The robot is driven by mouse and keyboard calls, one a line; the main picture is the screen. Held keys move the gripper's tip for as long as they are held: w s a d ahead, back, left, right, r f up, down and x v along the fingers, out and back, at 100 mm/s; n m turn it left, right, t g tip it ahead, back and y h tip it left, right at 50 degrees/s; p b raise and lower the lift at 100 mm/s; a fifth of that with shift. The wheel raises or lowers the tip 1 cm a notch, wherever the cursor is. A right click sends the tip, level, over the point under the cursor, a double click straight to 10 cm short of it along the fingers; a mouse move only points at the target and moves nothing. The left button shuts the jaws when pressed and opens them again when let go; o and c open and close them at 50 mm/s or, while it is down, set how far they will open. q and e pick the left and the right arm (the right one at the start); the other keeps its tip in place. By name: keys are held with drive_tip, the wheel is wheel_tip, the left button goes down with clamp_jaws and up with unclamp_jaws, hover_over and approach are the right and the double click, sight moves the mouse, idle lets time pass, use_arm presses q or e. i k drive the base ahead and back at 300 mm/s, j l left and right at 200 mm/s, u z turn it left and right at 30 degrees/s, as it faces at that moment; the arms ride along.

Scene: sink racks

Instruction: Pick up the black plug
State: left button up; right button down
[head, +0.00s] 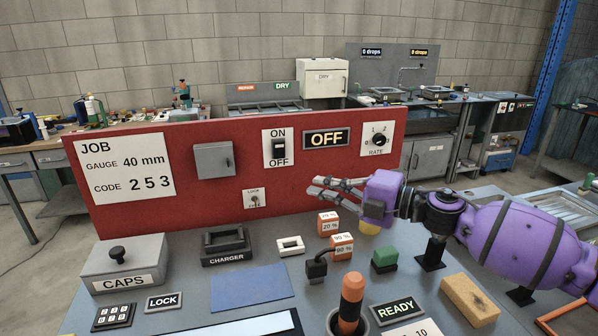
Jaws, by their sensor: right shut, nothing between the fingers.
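A small black block with a short curved stem (316,268) lies on the grey bench top, left of the orange-handled tool; it looks like the black plug. My right gripper (322,189) comes in from the right with its fingers pointing left. It hovers in front of the red panel, above and beyond the plug, well apart from it. Its fingers are shut with nothing between them. My left gripper is not in view.
Orange-and-white blocks (342,245) sit just behind the plug, and a green block (384,259) to its right. An orange-handled tool (351,297) stands in a holder. A black charger (226,247) and grey CAPS box (137,263) are left. A blue mat (250,287) lies flat.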

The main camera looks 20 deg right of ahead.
sight(316, 270)
drive_tip(key=k, duration=1.5)
